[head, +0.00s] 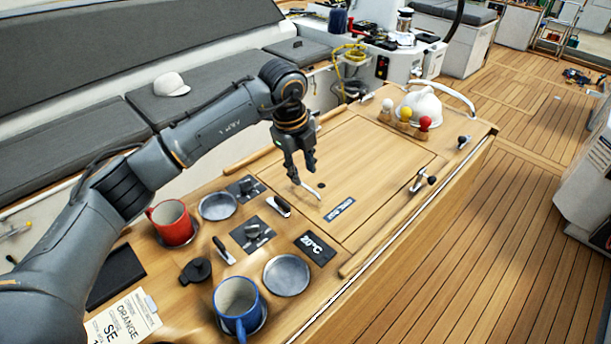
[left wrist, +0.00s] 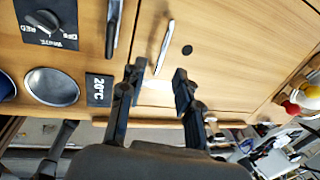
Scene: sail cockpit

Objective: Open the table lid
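The wooden table (head: 265,306) has a flat lid (head: 380,150) that lies flush and closed in its top. A slim silver handle (head: 307,190) sits near the lid's left edge, beside a small dark round spot (head: 321,185). The handle also shows in the left wrist view (left wrist: 164,47), just beyond the fingertips. My left gripper (head: 304,176) points down over the lid close to the handle. In the left wrist view its two fingers (left wrist: 159,80) are spread, with nothing held between them. My right gripper is not in view.
A red mug (head: 172,222), a blue mug (head: 238,305) and metal discs (head: 286,275) stand left of the lid. A white helmet (head: 421,110) and several coloured-top figures (head: 405,116) stand at the far end. A latch (head: 419,183) sits at the lid's right.

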